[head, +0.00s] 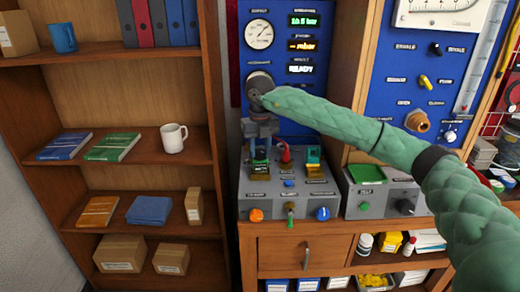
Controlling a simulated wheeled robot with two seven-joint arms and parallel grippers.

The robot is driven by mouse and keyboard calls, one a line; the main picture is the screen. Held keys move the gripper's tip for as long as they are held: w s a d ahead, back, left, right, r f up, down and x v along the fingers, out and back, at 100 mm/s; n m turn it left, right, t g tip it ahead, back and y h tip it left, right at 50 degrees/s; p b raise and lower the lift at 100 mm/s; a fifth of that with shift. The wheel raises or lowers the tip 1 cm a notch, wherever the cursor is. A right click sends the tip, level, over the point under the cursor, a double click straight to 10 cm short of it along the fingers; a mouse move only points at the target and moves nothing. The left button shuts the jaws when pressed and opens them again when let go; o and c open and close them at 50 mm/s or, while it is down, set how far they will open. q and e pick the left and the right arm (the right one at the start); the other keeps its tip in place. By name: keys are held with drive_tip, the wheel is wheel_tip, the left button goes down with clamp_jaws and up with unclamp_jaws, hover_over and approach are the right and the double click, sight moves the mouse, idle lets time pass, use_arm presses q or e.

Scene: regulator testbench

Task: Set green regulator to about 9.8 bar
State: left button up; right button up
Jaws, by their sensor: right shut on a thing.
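My right arm comes in from the right, and my right gripper (260,139) points down over the left regulator on the grey test bench (252,196). It is shut on that regulator's top; the green regulator (261,156) shows just below the fingers, its knob mostly hidden. A red knob (285,153) stands just right of it. A round gauge (260,34) and a green display (304,20) are on the blue panel behind. The display seems to read about 10.5 bar, but its digits are blurred. My left gripper is not in view.
A green-topped fitting (313,155) stands right of the red knob. Orange (256,215) and blue (322,213) knobs sit on the bench front. A wooden shelf (150,178) with books and a white mug (174,138) is on the left. A second grey box (377,200) is on the right.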

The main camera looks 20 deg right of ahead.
sight(260, 152)
drive_tip(key=o, duration=1)
drive_tip(key=shift+r, duration=0.6)
drive_tip(key=shift+r+b, duration=0.45)
drive_tip(key=shift+r, duration=0.1)
wheel_tip(260, 152, up, 4)
drive_tip(key=shift+f+b, duration=0.1)
drive_tip(key=shift+b, duration=0.45)
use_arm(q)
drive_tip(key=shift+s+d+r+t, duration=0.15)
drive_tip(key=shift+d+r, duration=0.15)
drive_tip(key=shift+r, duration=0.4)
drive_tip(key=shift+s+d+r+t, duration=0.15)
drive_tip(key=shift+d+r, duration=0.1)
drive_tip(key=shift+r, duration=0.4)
use_arm(e)
drive_tip(key=shift+r, duration=0.9)
